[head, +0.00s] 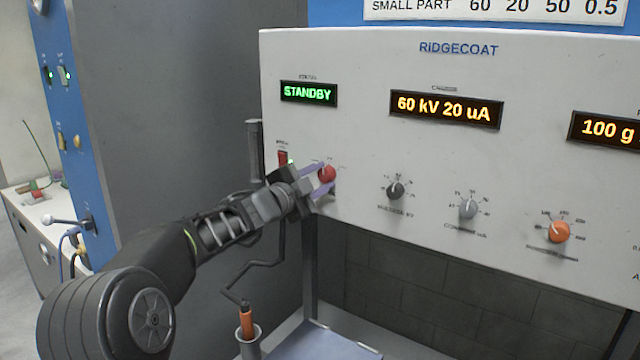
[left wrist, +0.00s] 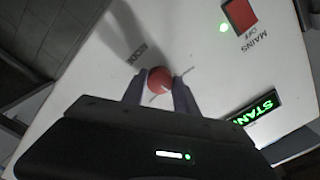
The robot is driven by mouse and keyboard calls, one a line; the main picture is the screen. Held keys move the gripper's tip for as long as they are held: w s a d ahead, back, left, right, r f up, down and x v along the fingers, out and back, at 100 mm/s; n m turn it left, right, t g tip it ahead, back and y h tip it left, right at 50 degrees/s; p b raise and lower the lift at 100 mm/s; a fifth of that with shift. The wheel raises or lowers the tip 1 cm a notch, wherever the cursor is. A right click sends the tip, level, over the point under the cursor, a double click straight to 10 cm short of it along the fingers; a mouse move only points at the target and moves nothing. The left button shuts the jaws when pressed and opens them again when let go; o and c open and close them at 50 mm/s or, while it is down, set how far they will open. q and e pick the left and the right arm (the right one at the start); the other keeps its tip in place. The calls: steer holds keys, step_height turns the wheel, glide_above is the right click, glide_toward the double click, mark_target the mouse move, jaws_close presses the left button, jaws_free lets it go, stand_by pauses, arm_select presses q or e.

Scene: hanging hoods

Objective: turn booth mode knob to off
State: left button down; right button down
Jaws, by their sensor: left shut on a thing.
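The red booth mode knob (head: 327,173) is on the lower left of the white RIDGECOAT panel (head: 360,140). My left gripper (head: 323,180) is at the panel with its two purple fingers on either side of this knob, shut on it. In the left wrist view the round red knob (left wrist: 160,80) sits between the fingertips of the left gripper (left wrist: 158,88). Thin marks show on the panel around it, but the pointer's setting is hard to read. The status display (head: 309,94) reads STANDBY in green. My right gripper is not in view.
A red mains switch (left wrist: 238,15) with a lit green lamp is close to the held knob. A dark knob (head: 395,190), a grey knob (head: 468,208) and an orange knob (head: 558,231) lie to the right. An orange-handled tool (head: 246,322) stands in a holder below my arm.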

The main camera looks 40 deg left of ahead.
arm_select(q)
steer(key=shift+f+m, duration=0.1)
steer(key=shift+m, duration=0.3)
steer(key=c, duration=0.9)
jaws_free()
steer(key=shift+c, duration=0.2)
steer(key=s+b, duration=0.1)
steer(key=s, duration=0.6)
steer(key=shift+s, duration=0.4)
